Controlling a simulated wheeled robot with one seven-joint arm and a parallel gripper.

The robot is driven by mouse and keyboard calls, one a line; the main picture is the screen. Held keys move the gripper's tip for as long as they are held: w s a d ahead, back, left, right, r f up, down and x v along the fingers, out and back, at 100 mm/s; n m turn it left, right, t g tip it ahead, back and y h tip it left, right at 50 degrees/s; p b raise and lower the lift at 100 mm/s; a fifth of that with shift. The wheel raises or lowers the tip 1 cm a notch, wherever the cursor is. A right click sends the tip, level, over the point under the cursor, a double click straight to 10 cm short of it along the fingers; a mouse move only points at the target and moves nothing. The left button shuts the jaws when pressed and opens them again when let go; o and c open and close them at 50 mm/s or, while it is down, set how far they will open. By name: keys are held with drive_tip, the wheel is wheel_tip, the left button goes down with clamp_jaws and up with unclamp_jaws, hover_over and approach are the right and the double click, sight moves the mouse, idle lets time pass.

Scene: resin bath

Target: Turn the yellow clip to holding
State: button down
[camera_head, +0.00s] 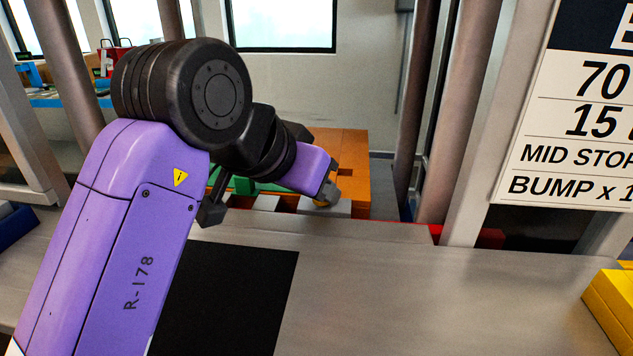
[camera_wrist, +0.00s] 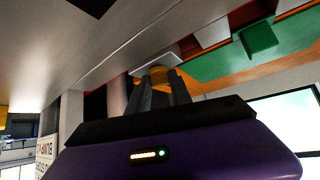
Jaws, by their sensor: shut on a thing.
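The yellow clip (camera_head: 321,203) is a small piece at the near edge of an orange structure, mostly covered by my gripper (camera_head: 331,193) in the head view. In the wrist view the yellow clip (camera_wrist: 161,73) sits between the two dark fingertips of my gripper (camera_wrist: 162,84). The fingers are shut on it. A pale grey plate (camera_wrist: 143,70) lies right behind the clip, and this plate also shows in the head view (camera_head: 340,210). The clip's exact turn angle cannot be told.
The orange structure (camera_head: 352,160) with green parts (camera_wrist: 258,38) stands behind a grey ledge. Upright posts (camera_head: 458,110) and a printed sign (camera_head: 575,130) are at right. A yellow block (camera_head: 613,298) sits at the right edge. A black patch (camera_head: 240,300) lies on the grey surface.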

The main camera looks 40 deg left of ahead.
drive_tip(key=n+y+p, duration=0.1)
drive_tip(key=n+y, duration=0.1)
drive_tip(key=n, duration=0.1)
drive_tip(key=shift+d+r+g+p, duration=0.1)
drive_tip(key=shift+d+g+p, duration=0.2)
drive_tip(key=shift+p, duration=0.1)
drive_tip(key=shift+n+g+y+p, duration=0.3)
drive_tip(key=shift+n+y+p, duration=0.35)
drive_tip(key=shift+n+y, duration=0.35)
drive_tip(key=shift+n, duration=0.3)
drive_tip(key=c, duration=1.2)
unclamp_jaws()
drive_tip(key=shift+o, duration=0.2)
drive_tip(key=v, duration=0.7)
drive_tip(key=shift+s+d+r+p, duration=0.15)
drive_tip(key=shift+r+p, duration=0.05)
drive_tip(key=shift+p, duration=0.1)
